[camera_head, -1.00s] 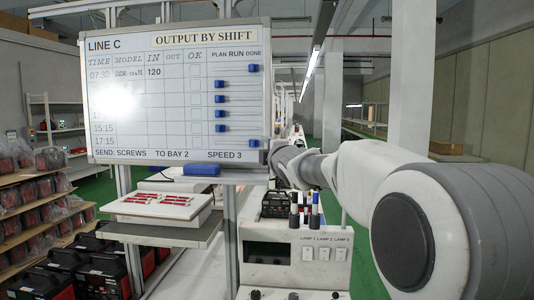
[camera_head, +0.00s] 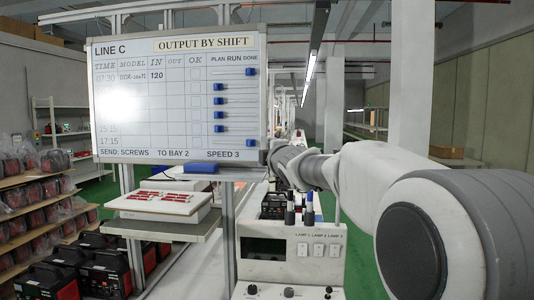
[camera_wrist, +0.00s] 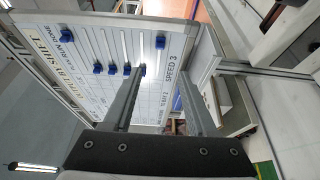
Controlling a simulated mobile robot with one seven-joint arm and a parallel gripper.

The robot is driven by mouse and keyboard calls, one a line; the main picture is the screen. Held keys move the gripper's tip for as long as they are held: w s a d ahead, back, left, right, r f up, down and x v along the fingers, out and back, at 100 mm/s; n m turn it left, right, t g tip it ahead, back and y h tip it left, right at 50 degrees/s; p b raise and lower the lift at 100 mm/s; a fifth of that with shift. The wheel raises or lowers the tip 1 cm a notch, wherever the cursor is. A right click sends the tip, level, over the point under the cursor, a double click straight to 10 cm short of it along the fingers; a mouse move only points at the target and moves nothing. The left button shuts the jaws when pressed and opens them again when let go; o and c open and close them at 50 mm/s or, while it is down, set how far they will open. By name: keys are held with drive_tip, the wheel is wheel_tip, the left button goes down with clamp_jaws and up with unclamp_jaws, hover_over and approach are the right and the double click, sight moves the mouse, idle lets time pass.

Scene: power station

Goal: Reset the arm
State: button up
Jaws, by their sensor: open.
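My gripper (camera_wrist: 163,74) shows in the wrist view with its two grey fingers apart and nothing between them. The fingers point toward the lower edge of the whiteboard (camera_wrist: 112,32), near the "SPEED 3" text. I cannot tell how far they are from it. In the head view my arm reaches in from the right, and its far end is by the lower right corner of the whiteboard (camera_head: 178,137). The gripper itself cannot be made out there.
A white control box (camera_head: 273,273) with lamp switches and knobs stands below the arm. A blue eraser-like block (camera_head: 201,168) is under the board. A white platform with red items (camera_head: 165,198) is at left. Shelves with packed goods (camera_head: 35,190) line the far left.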

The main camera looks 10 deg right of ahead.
idle(0.3)
drive_tip(key=s+f+m+g, duration=0.4)
drive_tip(key=s+f+m, duration=0.2)
drive_tip(key=s, duration=0.8)
drive_tip(key=s+f+m+g, duration=0.4)
drive_tip(key=s+f+m, duration=0.2)
drive_tip(key=s+f, duration=0.5)
drive_tip(key=s+f+m+g+h, duration=0.1)
drive_tip(key=s+f+m+g, duration=0.3)
drive_tip(key=s+f, duration=0.5)
drive_tip(key=s+a+m, duration=0.1)
drive_tip(key=s+m, duration=0.1)
drive_tip(key=s, duration=0.7)
drive_tip(key=shift+s+f+m, duration=0.25)
drive_tip(key=shift+s+m, duration=0.1)
drive_tip(key=shift+m, duration=0.05)
drive_tip(key=shift+c, duration=0.6)
drive_tip(key=shift+a, duration=0.1)
